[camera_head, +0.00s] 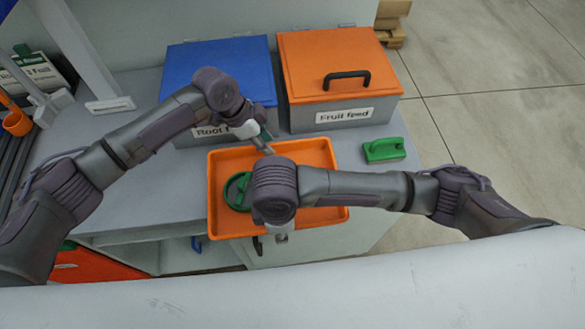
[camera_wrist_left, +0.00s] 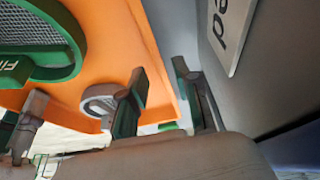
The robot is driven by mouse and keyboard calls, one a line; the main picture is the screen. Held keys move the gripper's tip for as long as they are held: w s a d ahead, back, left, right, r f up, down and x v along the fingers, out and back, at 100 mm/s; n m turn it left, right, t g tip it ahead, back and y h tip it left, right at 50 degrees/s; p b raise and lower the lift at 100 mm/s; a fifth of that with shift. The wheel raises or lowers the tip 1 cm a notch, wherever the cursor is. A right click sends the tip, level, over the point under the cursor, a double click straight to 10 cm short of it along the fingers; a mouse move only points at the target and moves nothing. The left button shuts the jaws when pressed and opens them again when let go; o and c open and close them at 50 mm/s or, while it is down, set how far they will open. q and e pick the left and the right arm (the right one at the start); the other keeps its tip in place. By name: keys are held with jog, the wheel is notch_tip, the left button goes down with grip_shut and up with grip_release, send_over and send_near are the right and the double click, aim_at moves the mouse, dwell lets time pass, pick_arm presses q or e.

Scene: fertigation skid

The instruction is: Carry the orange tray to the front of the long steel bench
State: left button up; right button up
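The orange tray (camera_head: 219,180) sits at the bench's front edge, its front rim overhanging. It holds a round green-rimmed mesh piece (camera_head: 238,190), also in the left wrist view (camera_wrist_left: 78,35), and a pale ring (camera_wrist_left: 97,104). My left gripper (camera_head: 263,142) is at the tray's back rim. In the left wrist view its green-padded fingers (camera_wrist_left: 163,90) stand apart, one on each side of the tray wall (camera_wrist_left: 150,40), with gaps. My right gripper (camera_head: 282,236) is at the tray's front rim; my right wrist hides most of it, so its opening is unclear.
A blue-lidded box (camera_head: 220,62) and an orange-lidded "Fruit feed" box (camera_head: 335,62) stand close behind the tray. A green handled block (camera_head: 385,150) lies right of it. The grey bench top (camera_head: 165,185) is bare to the left. Open floor (camera_head: 490,110) is at the right.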

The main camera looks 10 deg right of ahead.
jog(key=shift+r, duration=0.1)
pick_arm(q)
jog(key=v, duration=0.9)
jog(key=shift+a+r, duration=0.15)
jog(key=shift+r, duration=0.1)
pick_arm(e)
notch_tip(320, 180, up, 12)
